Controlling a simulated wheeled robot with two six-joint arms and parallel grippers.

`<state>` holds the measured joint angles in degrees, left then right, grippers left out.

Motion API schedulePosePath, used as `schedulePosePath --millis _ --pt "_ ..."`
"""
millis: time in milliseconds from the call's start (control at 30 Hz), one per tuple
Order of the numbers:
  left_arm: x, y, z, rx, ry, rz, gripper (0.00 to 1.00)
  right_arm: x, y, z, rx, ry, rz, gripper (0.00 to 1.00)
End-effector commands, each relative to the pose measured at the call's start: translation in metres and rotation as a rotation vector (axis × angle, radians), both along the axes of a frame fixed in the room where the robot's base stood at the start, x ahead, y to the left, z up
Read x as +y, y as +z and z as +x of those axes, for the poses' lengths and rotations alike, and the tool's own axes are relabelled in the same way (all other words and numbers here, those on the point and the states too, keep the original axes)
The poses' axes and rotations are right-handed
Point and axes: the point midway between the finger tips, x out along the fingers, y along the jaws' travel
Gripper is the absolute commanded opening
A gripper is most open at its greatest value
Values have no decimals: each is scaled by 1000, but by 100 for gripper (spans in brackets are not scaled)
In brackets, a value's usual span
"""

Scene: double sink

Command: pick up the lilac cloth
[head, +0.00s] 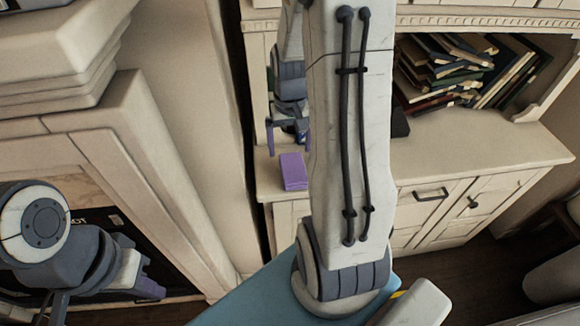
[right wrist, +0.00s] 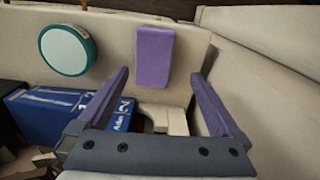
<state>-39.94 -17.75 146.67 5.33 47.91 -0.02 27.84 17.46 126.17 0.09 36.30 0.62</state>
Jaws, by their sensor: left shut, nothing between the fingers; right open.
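The lilac cloth (head: 293,171) is a small folded rectangle lying on the cream cabinet top, near its left end. In the right wrist view the cloth (right wrist: 154,57) lies ahead of the fingertips, between their lines and apart from them. My right gripper (head: 286,142) is open and empty, just behind the cloth in the head view and partly hidden by my own arm. Its two purple fingers also frame the right wrist view (right wrist: 163,78). My left gripper (head: 150,288) is shut and empty at the lower left, away from the cloth.
A round teal-rimmed object (right wrist: 68,49) and a blue box (right wrist: 62,110) are left of the cloth in the right wrist view. A shelf of leaning books (head: 470,70) stands at the back right. A cream fireplace-like surround (head: 130,140) rises at left. The right countertop (head: 460,155) is clear.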

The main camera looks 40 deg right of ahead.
Motion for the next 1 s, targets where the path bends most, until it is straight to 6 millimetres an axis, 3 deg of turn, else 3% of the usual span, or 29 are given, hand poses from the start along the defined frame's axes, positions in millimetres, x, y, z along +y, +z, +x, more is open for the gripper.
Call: schedulePosePath --millis 100,300,533,800,1000 --pt "0 -1 0 0 0 0 0 -9 -14 -2 6 -26 2 100" --pt "0 -2 0 0 0 0 0 -8 -45 -3 7 -26 2 100" --pt "0 -2 0 0 0 0 0 -9 -62 -3 5 -25 2 100" --pt "0 0 0 0 0 0 0 -10 -101 -5 5 -25 2 100" --pt "0 0 0 0 0 0 0 -10 -108 -4 1 -25 0 100"
